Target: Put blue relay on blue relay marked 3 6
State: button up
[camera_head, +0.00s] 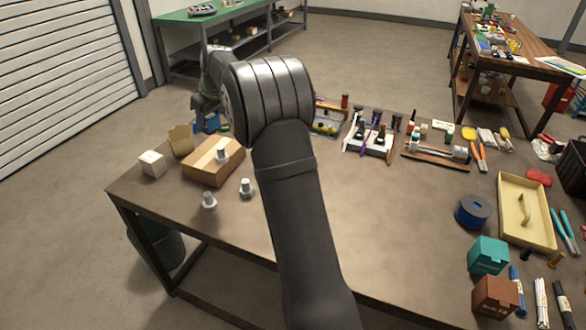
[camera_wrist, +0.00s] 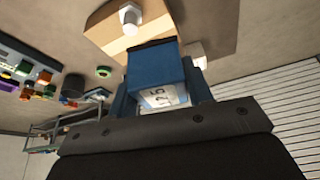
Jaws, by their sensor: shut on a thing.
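My gripper (camera_wrist: 158,92) is shut on a blue relay (camera_wrist: 154,66), a box-shaped block with a white label on the side towards the wrist camera. The label's marks are tilted and too small to read surely. In the head view my gripper (camera_head: 204,108) is beyond the left part of the bench, partly hidden by my arm, with the blue relay (camera_head: 208,123) just below it. The relay is near the far side of the cardboard box (camera_head: 200,174). I cannot make out a second blue relay marked 3 6 in either view.
Light metal bolts (camera_head: 246,187) stand on and near the cardboard box. A white cube (camera_head: 152,164) and an open tan box (camera_head: 181,139) are beside it. A white fixture (camera_head: 368,142), a blue spool (camera_head: 473,211) and a yellow tray (camera_head: 524,211) lie rightward. The middle bench is clear.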

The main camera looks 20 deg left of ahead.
jog(key=w+d+m+t, duration=0.15)
jog(key=w+d, duration=0.25)
jog(key=d, duration=0.7)
jog(key=w+d+m+h, duration=0.1)
jog(key=w+d+m, duration=0.25)
jog(key=d, duration=0.85)
jog(key=w+d+m+t, duration=0.15)
jog(key=w+d, duration=0.35)
jog(key=d, duration=0.6)
jog(key=shift+g, duration=0.3)
jog(key=a+f, duration=1.1)
jog(key=shift+a+f, duration=0.25)
jog(key=shift+f, duration=0.15)
jog(key=shift+a+f, duration=0.3)
jog(key=shift+a, duration=0.1)
jog(key=shift+f, duration=1.9)
jog(key=shift+f, duration=0.15)
jog(key=o, duration=1.1)
jog(key=shift+c, duration=0.2)
